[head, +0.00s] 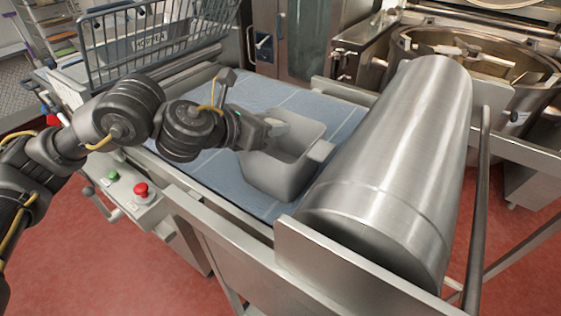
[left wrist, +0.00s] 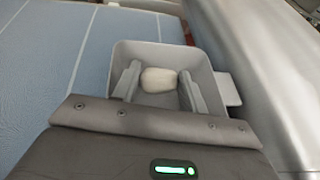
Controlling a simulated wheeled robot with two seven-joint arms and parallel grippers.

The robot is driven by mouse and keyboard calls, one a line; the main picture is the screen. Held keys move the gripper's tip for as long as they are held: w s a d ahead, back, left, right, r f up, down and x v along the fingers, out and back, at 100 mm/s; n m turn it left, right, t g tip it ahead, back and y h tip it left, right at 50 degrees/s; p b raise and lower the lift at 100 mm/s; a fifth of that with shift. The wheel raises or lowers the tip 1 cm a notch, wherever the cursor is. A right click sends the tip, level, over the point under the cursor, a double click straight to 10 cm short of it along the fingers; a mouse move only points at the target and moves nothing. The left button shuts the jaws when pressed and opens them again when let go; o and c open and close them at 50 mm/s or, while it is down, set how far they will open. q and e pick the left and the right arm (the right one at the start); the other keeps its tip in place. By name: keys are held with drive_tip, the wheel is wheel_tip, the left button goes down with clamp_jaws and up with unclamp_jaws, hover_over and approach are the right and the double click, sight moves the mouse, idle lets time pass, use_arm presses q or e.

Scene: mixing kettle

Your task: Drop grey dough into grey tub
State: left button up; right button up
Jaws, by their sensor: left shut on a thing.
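The grey tub (head: 272,178) stands on the blue belt, beside the large steel cylinder. It also shows in the left wrist view (left wrist: 204,64), open at the top. My left gripper (head: 277,127) reaches in from the left, at the tub's opening. In the left wrist view my left gripper (left wrist: 160,88) has its two fingers on either side of the pale grey dough (left wrist: 158,79), shut on it. The dough appears within the tub's outline from above; its height over the tub floor cannot be told. My right gripper is not in view.
The steel cylinder (head: 405,160) lies close to the tub's right side. A blue belt (head: 225,185) surrounds the tub, clear on its left. A wire basket (head: 160,35) stands at the back left. A steel kettle (head: 480,60) is at the back right. A red button (head: 141,190) is on the front panel.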

use_arm(q)
drive_tip(key=o, duration=1)
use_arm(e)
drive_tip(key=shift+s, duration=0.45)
use_arm(q)
drive_tip(key=shift+o, duration=0.2)
drive_tip(key=shift+a, duration=0.1)
drive_tip(key=b+v, duration=0.2)
drive_tip(key=v, duration=0.8)
drive_tip(key=shift+s+a, duration=0.25)
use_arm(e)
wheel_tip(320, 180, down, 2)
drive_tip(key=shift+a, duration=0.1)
use_arm(q)
drive_tip(key=shift+r, duration=0.2)
